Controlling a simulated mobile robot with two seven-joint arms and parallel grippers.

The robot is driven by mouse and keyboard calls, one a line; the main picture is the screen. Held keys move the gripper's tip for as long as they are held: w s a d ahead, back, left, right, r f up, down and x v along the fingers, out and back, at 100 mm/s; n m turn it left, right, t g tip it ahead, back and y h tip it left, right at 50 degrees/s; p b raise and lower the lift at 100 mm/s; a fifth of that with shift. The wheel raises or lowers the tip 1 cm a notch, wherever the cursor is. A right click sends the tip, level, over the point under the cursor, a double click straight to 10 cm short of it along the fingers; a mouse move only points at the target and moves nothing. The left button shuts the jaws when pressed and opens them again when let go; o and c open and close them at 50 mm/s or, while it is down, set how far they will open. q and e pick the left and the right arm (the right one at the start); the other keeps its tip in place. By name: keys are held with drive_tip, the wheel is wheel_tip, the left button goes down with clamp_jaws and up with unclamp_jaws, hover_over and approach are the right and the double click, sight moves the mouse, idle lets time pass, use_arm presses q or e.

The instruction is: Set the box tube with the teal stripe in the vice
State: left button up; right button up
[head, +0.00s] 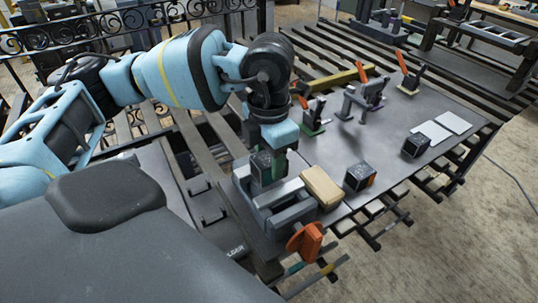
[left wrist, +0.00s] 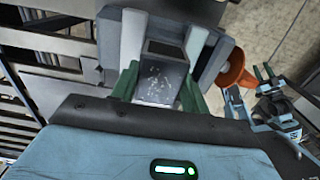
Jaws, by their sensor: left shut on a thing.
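My left gripper (head: 268,160) points down over the vice (head: 290,212) and is shut on a dark box tube (head: 261,168). In the left wrist view the tube (left wrist: 165,73) sits between the green fingers, its open end facing the camera. Grey vice jaws (left wrist: 207,60) show on both sides of it. I cannot tell whether the tube touches them or how deep it sits. No teal stripe shows on the held tube; fingers cover its sides. The vice has an orange handle (head: 305,241). My right gripper (left wrist: 265,73) shows small in the left wrist view, its fingers apart and empty.
A tan block (head: 322,187) lies beside the vice. A dark box tube with an orange stripe (head: 360,177) and another dark tube (head: 415,146) stand to the right. Several orange-handled clamps (head: 362,98) stand farther back. Two pale plates (head: 453,122) lie at the right of the table.

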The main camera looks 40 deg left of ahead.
use_arm(q)
drive_tip(key=shift+f+b, duration=0.45)
drive_tip(key=shift+f, duration=0.75)
idle(0.8)
drive_tip(key=o, duration=1.2)
drive_tip(key=shift+o, duration=0.2)
wheel_tip(320, 180, up, 8)
drive_tip(key=shift+f, duration=0.1)
